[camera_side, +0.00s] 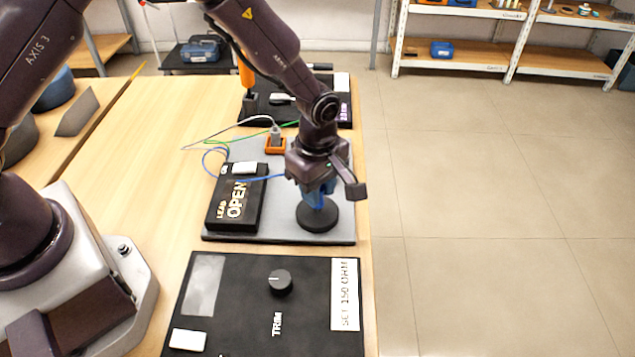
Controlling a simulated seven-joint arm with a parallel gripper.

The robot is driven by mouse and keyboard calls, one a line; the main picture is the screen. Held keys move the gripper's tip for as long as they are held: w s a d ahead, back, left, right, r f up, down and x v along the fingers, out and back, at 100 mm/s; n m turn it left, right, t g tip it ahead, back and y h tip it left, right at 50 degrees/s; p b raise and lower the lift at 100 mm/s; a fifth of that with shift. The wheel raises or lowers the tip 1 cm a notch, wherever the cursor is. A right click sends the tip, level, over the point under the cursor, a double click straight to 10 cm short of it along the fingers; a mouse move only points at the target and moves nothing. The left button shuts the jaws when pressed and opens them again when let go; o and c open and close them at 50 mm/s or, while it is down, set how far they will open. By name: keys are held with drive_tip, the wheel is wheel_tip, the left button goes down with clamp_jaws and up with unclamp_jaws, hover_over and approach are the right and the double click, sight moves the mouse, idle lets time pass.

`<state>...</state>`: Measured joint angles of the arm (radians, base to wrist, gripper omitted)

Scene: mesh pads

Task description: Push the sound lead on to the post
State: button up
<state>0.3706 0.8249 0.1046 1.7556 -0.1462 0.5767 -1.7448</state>
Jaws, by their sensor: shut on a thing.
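My gripper (319,188) points down over the right part of a grey board (222,236). It is shut on the end of a blue lead (262,180), whose wire runs in from the left. The grip itself is mostly hidden by the gripper body and blue parts at the fingers. Directly below is a round black base (318,218), seemingly the post's; the post itself is hidden. I cannot tell whether the lead end touches the post. A black box (236,203) on the board reads "LEAD OPEN".
An orange block (275,146) with a grey plug stands at the board's back, with white and green wires nearby. A black panel (230,320) with a TRIM knob (280,282) lies in front. Another black panel (330,108) is behind. The table's right edge is close.

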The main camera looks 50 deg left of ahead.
drive_tip(key=shift+f, duration=0.75)
drive_tip(key=o, duration=0.8)
drive_tip(key=shift+o, duration=0.2)
